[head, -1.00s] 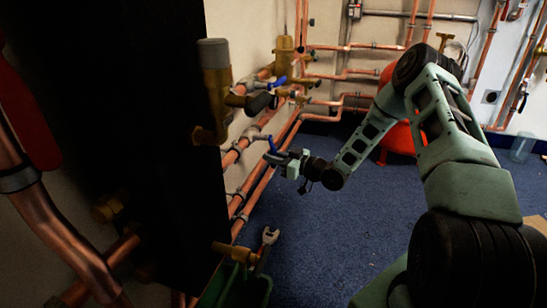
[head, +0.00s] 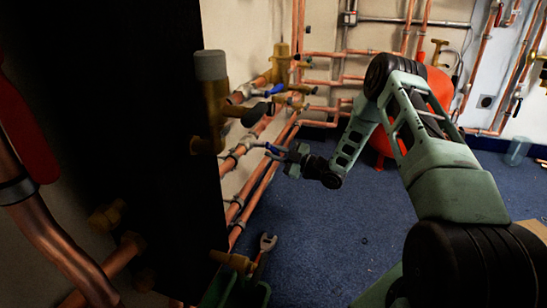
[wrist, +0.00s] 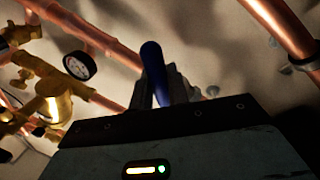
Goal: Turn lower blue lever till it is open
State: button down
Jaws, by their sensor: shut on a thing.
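The lower blue lever (head: 272,148) is on a valve on the copper pipe along the left wall. In the head view it points right, away from the pipe, toward my gripper (head: 286,152). My gripper is at the lever's outer end, with its jaws shut on it. In the wrist view the blue lever (wrist: 153,68) stands up between the dark fingers of my gripper (wrist: 163,90). The fingers hide part of the lever, and its valve body is not clear there.
An upper blue lever (head: 275,89) sits above, near a brass fitting. A black panel (head: 120,110) blocks the near left. A wrench (head: 265,245) stands in a green bin (head: 258,294) below. A red tank (head: 438,92) is behind my arm. The blue floor (head: 330,235) is largely clear.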

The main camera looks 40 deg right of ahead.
jog(key=n, duration=0.1)
jog(key=r+n+y, duration=0.1)
jog(key=n, duration=0.1)
jog(key=d+r+n, duration=0.1)
jog(key=n, duration=0.1)
jog(key=shift+w+d, duration=0.1)
jog(key=shift+w, duration=0.3)
jog(key=shift+w+d+r+n+g+y, duration=0.1)
jog(key=shift+r+n+g+y, duration=0.4)
jog(key=shift+n, duration=1)
jog(key=shift+w+d+r+n+y, duration=0.1)
jog(key=shift+r+n+y, duration=0.2)
jog(key=shift+r+n, duration=0.85)
jog(key=shift+f+n, duration=0.35)
jog(key=c, duration=1.4)
grip_release()
jog(key=p+v, duration=0.6)
jog(key=v, duration=1.1)
jog(key=shift+s+d+p, duration=0.2)
jog(key=shift+p, duration=0.2)
